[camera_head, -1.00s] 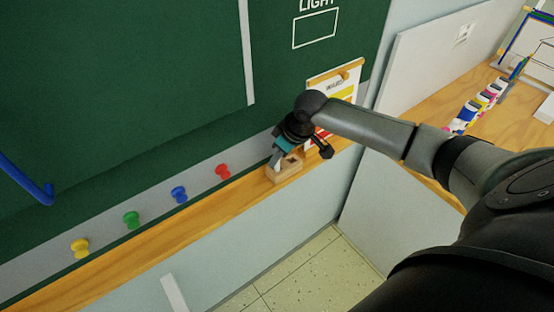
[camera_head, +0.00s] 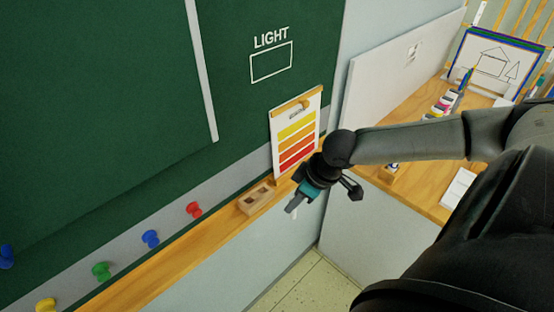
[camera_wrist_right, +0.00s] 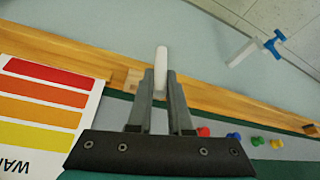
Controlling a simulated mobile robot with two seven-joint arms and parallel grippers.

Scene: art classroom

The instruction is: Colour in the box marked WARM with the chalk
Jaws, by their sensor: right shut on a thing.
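My right gripper (camera_head: 296,202) is beside the board's ledge, below the colour chart. In the right wrist view its fingers (camera_wrist_right: 160,92) are shut on a white chalk stick (camera_wrist_right: 160,62), which sticks out past the fingertips. The chart (camera_head: 297,130) has yellow, orange and red stripes. It also shows in the right wrist view (camera_wrist_right: 40,105), with upside-down letters "WA" at its edge. On the green board an empty outlined box (camera_head: 271,62) is marked LIGHT. No box marked WARM is visible on the board. My left gripper is out of view.
A wooden block with recesses (camera_head: 246,208) sits on the wooden ledge (camera_head: 172,266). Red (camera_head: 194,209), blue (camera_head: 150,238), green (camera_head: 101,270) and yellow (camera_head: 46,304) magnets line the grey strip. A table with paint pots (camera_head: 440,108) stands at the right.

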